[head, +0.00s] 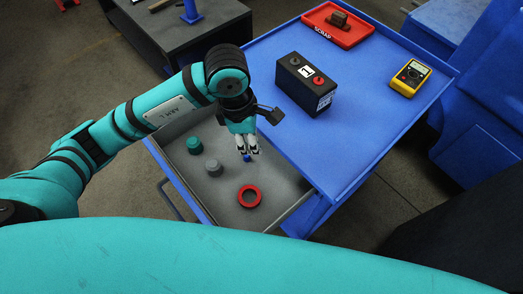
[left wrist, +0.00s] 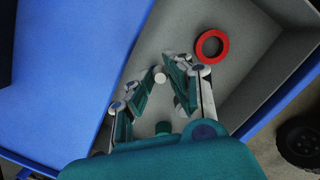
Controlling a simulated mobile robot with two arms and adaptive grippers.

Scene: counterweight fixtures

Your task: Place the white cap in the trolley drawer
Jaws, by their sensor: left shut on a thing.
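My left gripper (head: 247,152) is over the open grey trolley drawer (head: 285,182), pointing down. In the left wrist view a small round white cap (left wrist: 160,77) shows between the fingertips of my left gripper (left wrist: 166,73), which is shut on it. In the head view the fingers mostly hide the cap. A small blue piece (head: 247,158) shows just under the fingertips; I cannot tell whether it lies on the drawer floor. My right gripper is not in view.
The drawer holds a teal cap (head: 194,145), a grey cap (head: 213,167) and a red ring (head: 249,196). On the blue trolley top (head: 375,125) stand a black battery (head: 305,85), a yellow multimeter (head: 410,78) and a red scrap tray (head: 318,33). The drawer floor near the ring is free.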

